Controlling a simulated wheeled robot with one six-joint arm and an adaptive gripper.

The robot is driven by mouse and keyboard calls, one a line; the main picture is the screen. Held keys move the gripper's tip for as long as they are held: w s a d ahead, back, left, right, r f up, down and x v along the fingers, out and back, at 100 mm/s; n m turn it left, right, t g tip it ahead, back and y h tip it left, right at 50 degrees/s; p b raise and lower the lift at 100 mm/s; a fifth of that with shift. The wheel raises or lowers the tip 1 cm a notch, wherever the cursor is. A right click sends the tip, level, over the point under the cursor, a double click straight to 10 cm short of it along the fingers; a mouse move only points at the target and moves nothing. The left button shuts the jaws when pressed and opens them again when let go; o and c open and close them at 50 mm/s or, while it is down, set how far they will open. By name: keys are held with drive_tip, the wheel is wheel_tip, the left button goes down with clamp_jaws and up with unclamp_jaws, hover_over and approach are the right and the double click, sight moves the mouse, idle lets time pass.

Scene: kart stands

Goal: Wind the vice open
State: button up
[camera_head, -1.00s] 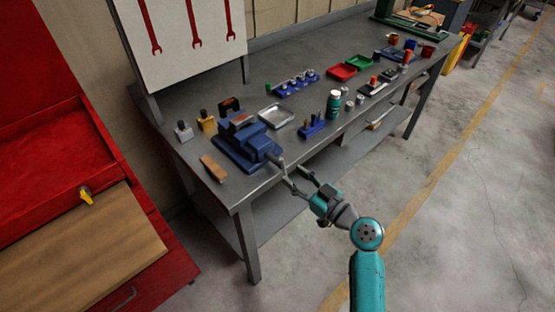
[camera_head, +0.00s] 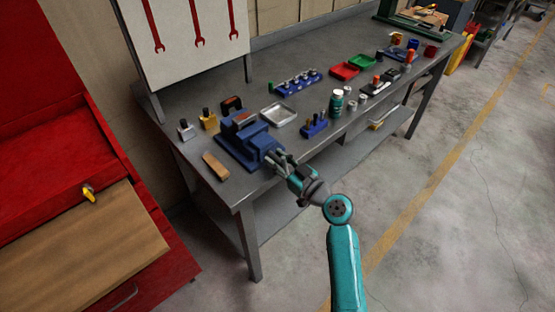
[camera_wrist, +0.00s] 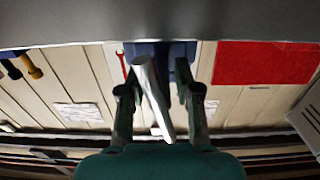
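The blue vice (camera_head: 254,142) is fixed near the bench's front left corner. In the wrist view its blue end (camera_wrist: 160,47) shows at the top centre. A pale grey bar (camera_wrist: 152,95), seemingly the vice's handle or screw, runs from it between my fingers. My gripper (camera_head: 281,160) is at the front of the vice, just beyond the bench edge. In the wrist view my gripper (camera_wrist: 159,92) has its fingers apart, one each side of the bar, with gaps showing. I cannot tell whether either finger touches it. The jaw gap is not clear.
The grey bench (camera_head: 190,158) also holds a brown block (camera_head: 215,166), a metal tray (camera_head: 279,115), a blue peg holder (camera_head: 314,126) and a green bottle (camera_head: 336,103). A red cabinet (camera_head: 45,150) stands left. The floor in front of the bench is clear.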

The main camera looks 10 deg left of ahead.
clamp_jaws()
drive_tip(key=shift+m, duration=0.4)
drive_tip(key=m, duration=1.4)
drive_tip(key=shift+m, duration=0.4)
drive_tip(key=m, duration=0.4)
drive_tip(key=shift+m, duration=0.3)
